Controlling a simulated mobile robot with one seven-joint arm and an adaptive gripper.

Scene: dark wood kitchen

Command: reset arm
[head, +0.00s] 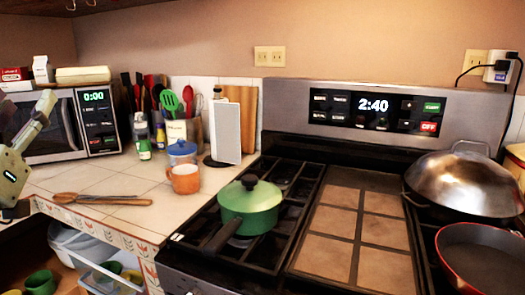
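Part of my arm shows at the left edge in the head view, in front of the microwave and above the counter's left end. It is pale with a small lit strip, and a dark part sits below it at the picture edge. My gripper's fingers cannot be made out, so whether they are open or holding anything does not show.
A green pot (249,207) stands on the stove. An open drawer (78,245) lies below the counter.

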